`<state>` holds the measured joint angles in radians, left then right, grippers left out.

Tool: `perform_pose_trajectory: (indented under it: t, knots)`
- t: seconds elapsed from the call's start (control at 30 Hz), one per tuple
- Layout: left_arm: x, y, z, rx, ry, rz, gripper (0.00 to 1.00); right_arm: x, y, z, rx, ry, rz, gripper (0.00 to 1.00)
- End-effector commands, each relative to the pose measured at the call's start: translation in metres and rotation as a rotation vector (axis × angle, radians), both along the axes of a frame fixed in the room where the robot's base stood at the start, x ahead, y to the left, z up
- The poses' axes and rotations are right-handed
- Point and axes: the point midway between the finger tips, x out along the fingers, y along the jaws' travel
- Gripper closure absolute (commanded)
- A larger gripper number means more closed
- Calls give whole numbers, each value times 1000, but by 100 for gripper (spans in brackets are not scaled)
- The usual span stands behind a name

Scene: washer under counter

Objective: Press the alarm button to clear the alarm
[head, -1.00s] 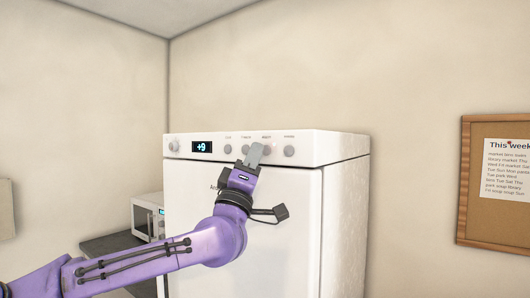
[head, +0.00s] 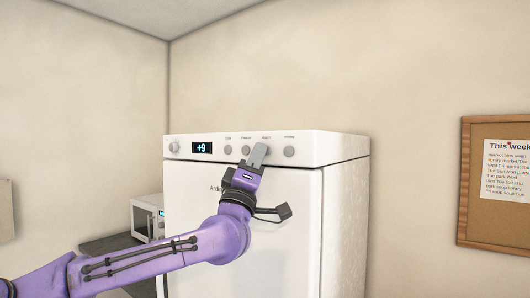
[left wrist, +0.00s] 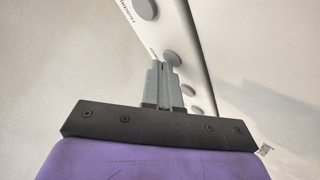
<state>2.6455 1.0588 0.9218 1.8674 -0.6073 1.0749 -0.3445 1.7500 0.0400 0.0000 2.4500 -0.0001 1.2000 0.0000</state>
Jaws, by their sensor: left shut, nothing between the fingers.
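The white appliance (head: 260,215) has a control panel with a lit display (head: 202,148) reading +9 and a row of round grey buttons. The button under what looks like the "Alarm" label is mostly hidden behind my left gripper (head: 259,153) in the head view. In the left wrist view, that button (left wrist: 173,57) shows just beyond the fingertips. My left gripper (left wrist: 163,66) is shut and empty, its tips at or very near the button. I cannot tell whether they touch it. My right gripper is not in view.
Neighbouring buttons sit close by: one to the right (head: 289,151) and others to the left (head: 228,150). A knob (head: 174,147) is at the panel's left end. A microwave (head: 146,217) stands on a dark counter (head: 108,243). A cork board (head: 483,240) hangs at right.

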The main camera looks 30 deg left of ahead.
Motion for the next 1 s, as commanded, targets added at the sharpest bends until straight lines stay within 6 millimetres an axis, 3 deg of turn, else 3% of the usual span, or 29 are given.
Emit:
perform_pose_trajectory:
  t: [0.33,1.0]
  knots:
    - [0,0,0,-1,-1,1,100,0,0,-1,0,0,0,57]
    - [-20,2,-1,-1,-2,0,100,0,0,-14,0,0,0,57]
